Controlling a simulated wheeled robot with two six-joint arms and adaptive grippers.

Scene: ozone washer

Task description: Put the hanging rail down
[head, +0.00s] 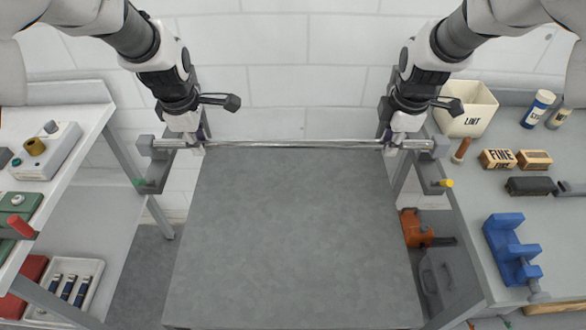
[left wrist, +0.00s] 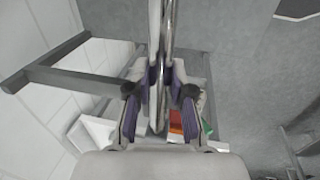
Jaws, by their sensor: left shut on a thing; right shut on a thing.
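The hanging rail (head: 295,143) is a long shiny metal bar, lying level across the head view. My left gripper (head: 197,138) is shut on it near its left end, and my right gripper (head: 394,142) is shut on it near its right end. In the left wrist view the rail (left wrist: 167,35) runs between the two fingers of my left gripper (left wrist: 160,90). A grey bracket (head: 152,184) is under the left end and another grey bracket (head: 432,184) under the right end. I cannot tell whether the rail touches them.
A grey panel or tabletop (head: 290,240) lies below the rail, clear of objects. A white shelf unit (head: 75,120) stands at left. A grey bench at right holds a LINT bin (head: 466,118), FINE block (head: 497,159) and blue holder (head: 508,250). An orange item (head: 415,229) is lower right.

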